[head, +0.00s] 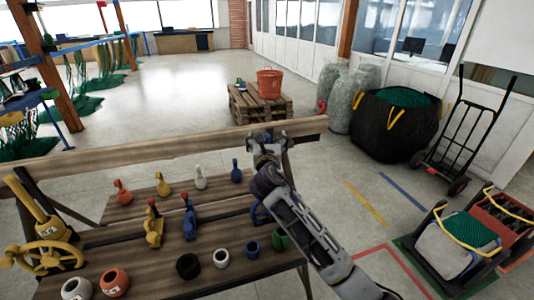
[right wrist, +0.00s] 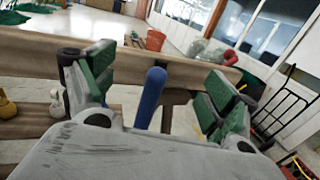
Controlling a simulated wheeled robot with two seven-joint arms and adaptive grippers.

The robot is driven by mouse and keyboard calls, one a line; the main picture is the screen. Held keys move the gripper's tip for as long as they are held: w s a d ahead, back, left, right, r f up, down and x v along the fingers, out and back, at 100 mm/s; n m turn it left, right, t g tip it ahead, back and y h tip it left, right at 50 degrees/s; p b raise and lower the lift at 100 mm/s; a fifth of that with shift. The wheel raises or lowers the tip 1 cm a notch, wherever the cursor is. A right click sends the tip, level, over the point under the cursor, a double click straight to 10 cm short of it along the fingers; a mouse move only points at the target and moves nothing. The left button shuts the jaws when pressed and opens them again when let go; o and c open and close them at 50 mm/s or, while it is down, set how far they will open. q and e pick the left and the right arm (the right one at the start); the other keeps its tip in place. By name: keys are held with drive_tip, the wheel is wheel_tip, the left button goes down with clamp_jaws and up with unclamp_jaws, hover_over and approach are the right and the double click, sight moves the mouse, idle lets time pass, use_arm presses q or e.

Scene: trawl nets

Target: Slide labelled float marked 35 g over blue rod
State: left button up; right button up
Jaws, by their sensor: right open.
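Low ring-shaped floats stand along the front of the slatted bench. The white float (head: 76,289) and red float (head: 114,284) bear labels too small to read, so I cannot tell which is marked 35 g. My right gripper (head: 267,148) is open over the bench's back right. In the right wrist view, a blue rod (right wrist: 150,98) stands slightly tilted between its green-padded fingers, apart from both; its base is hidden. A blue piece (head: 257,212) is partly hidden behind my right arm in the head view. My left gripper is not in view.
Black (head: 188,267), plain white (head: 221,258), blue (head: 252,249) and green (head: 280,238) rings share the front row. Several pin-shaped pieces stand behind them. A yellow handwheel (head: 42,256) is at the left. A wooden rail (head: 120,155) runs along the bench's back.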

drive_tip(key=s, duration=0.8)
drive_tip(key=shift+s, duration=0.4)
idle(0.7)
